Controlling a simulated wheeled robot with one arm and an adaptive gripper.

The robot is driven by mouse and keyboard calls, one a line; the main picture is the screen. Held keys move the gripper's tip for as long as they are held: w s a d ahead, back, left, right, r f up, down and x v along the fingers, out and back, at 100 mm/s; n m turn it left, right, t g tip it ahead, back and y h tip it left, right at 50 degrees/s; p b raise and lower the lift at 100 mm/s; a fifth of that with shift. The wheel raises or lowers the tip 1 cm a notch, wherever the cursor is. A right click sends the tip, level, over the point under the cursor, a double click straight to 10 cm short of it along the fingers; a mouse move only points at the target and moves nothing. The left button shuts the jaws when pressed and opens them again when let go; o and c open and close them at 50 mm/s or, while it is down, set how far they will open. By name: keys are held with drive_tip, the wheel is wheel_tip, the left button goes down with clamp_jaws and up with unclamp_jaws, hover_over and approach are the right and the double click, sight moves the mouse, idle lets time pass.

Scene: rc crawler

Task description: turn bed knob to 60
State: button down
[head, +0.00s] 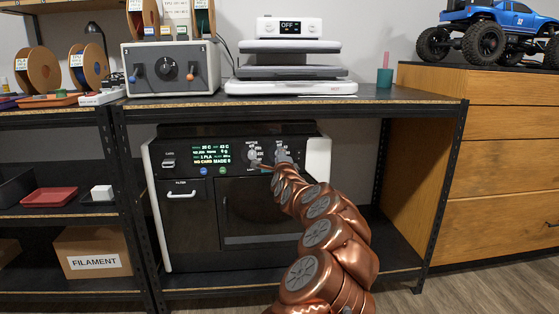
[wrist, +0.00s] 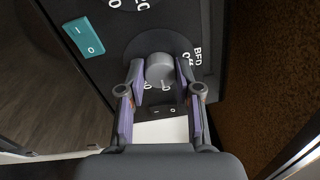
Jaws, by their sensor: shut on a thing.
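The grey bed knob (wrist: 160,72) is on the dark front panel of the machine (head: 190,215), with "BED" and "Off" printed beside it in the wrist view. My gripper (wrist: 164,76) is shut on the knob, one finger on each side. Its pointer and exact setting cannot be read because the fingers hide part of the dial. In the head view my gripper (head: 282,156) is at the panel's upper right, small and partly behind my copper arm.
Another knob (head: 253,155) sits just left, beside a lit display (head: 211,155). A teal switch (wrist: 86,37) is near the knob in the wrist view. The machine stands under a bench, with a black post (head: 447,190) and wooden drawers (head: 500,170) to the right.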

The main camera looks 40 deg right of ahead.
drive_tip(key=shift+f, duration=0.1)
drive_tip(key=c, duration=0.8)
unclamp_jaws()
drive_tip(key=shift+s, duration=0.1)
drive_tip(key=shift+v, duration=5.9)
drive_tip(key=shift+a, duration=0.1)
